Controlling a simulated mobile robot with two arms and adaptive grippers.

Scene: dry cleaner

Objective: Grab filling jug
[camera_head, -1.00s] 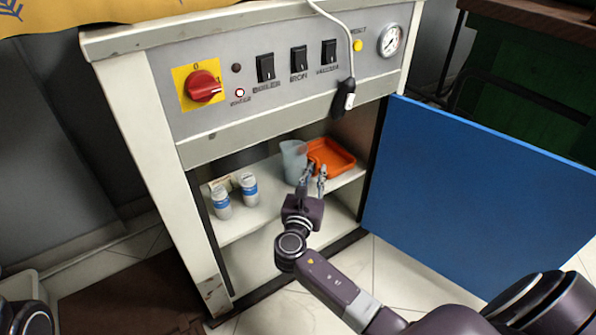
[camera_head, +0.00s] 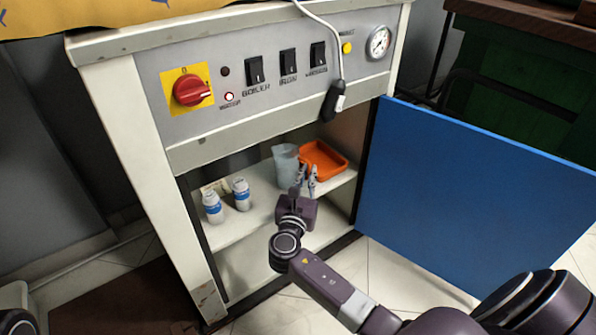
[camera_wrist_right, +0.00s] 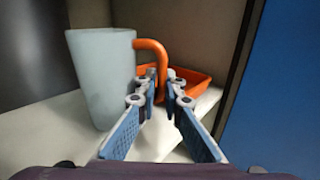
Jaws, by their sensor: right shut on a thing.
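The filling jug (camera_head: 285,166) is a pale, translucent jug standing upright on the shelf inside the open cabinet. It is large at the left in the right wrist view (camera_wrist_right: 105,80), where its orange handle (camera_wrist_right: 156,46) curves down on the right side. My right gripper (camera_head: 306,174) reaches in from the front. In the wrist view its fingertips (camera_wrist_right: 162,78) are on either side of the handle's lower part, shut on it. The fingers hide part of the handle. My left gripper is out of view.
An orange tray (camera_head: 322,159) lies right behind the handle. Two white bottles with blue bands (camera_head: 241,194) stand left on the shelf (camera_head: 262,212). The blue door (camera_head: 465,190) is open at the right. A black plug (camera_head: 333,103) hangs from a white cable above the opening.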

